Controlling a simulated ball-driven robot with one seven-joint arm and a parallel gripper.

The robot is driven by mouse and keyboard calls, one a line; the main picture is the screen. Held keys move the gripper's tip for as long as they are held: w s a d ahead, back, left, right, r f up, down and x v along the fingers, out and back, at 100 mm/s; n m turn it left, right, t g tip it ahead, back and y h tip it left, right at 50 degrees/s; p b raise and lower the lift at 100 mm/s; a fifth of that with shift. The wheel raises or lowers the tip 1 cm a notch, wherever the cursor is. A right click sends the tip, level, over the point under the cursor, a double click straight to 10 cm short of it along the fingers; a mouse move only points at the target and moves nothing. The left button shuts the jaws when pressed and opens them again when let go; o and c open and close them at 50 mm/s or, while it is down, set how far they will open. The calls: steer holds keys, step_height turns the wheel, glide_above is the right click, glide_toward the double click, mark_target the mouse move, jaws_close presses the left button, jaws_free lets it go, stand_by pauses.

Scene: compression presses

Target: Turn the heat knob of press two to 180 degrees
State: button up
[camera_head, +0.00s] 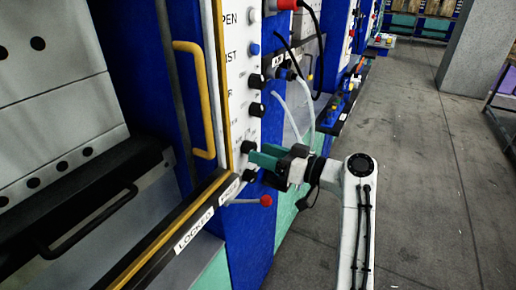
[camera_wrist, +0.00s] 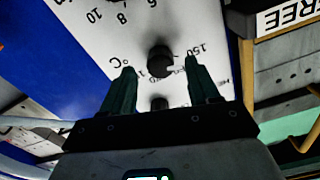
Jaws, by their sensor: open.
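A black knob (camera_wrist: 160,60) sits on a white panel between my fingertips in the wrist view. Upside-down print beside it reads "150" and "°C". Its pointer angle cannot be made out. My gripper (camera_wrist: 159,68) is open, with one green finger on each side of the knob; I cannot tell if either touches it. A second black knob (camera_wrist: 158,103) shows between the fingers, closer to the palm. In the head view my gripper (camera_head: 256,158) is at the lower part of the press's white panel (camera_head: 238,90), by a black knob (camera_head: 247,147). No press number is legible.
A yellow handle (camera_head: 200,100) stands left of the panel. A lever with a red ball (camera_head: 266,200) sticks out below my gripper. Pale hoses (camera_head: 284,110) and a black cable hang close by. Grey floor (camera_head: 420,170) is clear to the right.

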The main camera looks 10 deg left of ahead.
mark_target(249, 148)
steer(key=shift+x, duration=1.35)
steer(key=c, duration=1)
steer(key=shift+c, duration=0.2)
